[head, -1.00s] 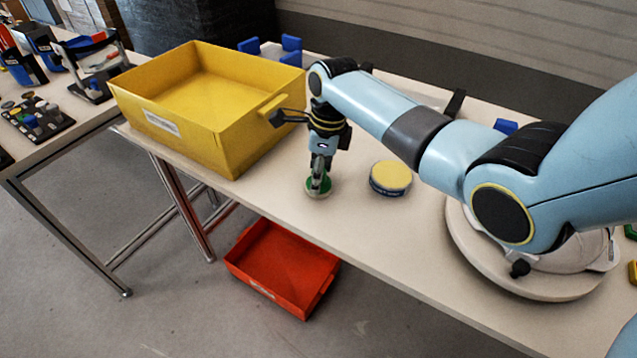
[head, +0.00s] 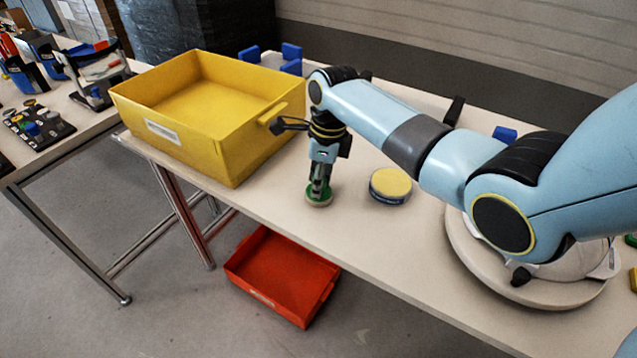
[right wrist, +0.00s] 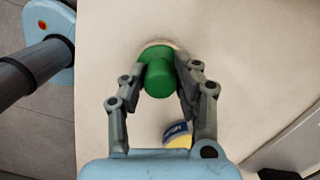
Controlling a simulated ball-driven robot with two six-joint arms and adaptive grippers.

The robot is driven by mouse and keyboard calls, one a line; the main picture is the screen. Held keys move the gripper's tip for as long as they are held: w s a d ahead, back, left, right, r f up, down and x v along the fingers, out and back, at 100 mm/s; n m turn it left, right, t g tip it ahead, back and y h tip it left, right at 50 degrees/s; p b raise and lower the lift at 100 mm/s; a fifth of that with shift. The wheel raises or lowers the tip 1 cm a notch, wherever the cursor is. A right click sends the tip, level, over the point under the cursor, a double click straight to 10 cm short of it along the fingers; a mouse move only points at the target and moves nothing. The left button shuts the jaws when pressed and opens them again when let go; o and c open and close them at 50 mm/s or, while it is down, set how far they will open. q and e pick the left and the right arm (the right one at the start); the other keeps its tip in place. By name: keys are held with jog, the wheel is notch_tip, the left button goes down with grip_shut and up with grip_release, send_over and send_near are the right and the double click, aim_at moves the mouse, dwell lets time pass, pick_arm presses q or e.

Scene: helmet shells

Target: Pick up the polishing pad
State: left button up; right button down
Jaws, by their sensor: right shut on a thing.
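The polishing pad, a green knob on a pale round base, stands on the table near its front edge (head: 318,203). In the right wrist view its green knob (right wrist: 160,77) is between the fingers, with the pale base partly hidden beneath it. My right gripper (head: 319,188) points down and is shut on the green knob. The pad appears to rest on the tabletop. My left gripper is not in view.
A round tin with a yellow top (head: 390,184) stands just right of the pad. A large yellow bin (head: 232,150) is at the left. A white helmet shell on a round stand (head: 540,285) sits at the right, under my arm. A red bin (head: 283,276) lies on the floor.

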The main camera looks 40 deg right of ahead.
notch_tip(320, 180, up, 4)
jog(key=shift+f, duration=0.1)
jog(key=s+d+r+p, duration=0.2)
jog(key=s+d+r, duration=0.2)
jog(key=s+r, duration=0.3)
jog(key=s, duration=0.3)
jog(key=shift+s+d, duration=0.15)
jog(key=shift+s, duration=0.25)
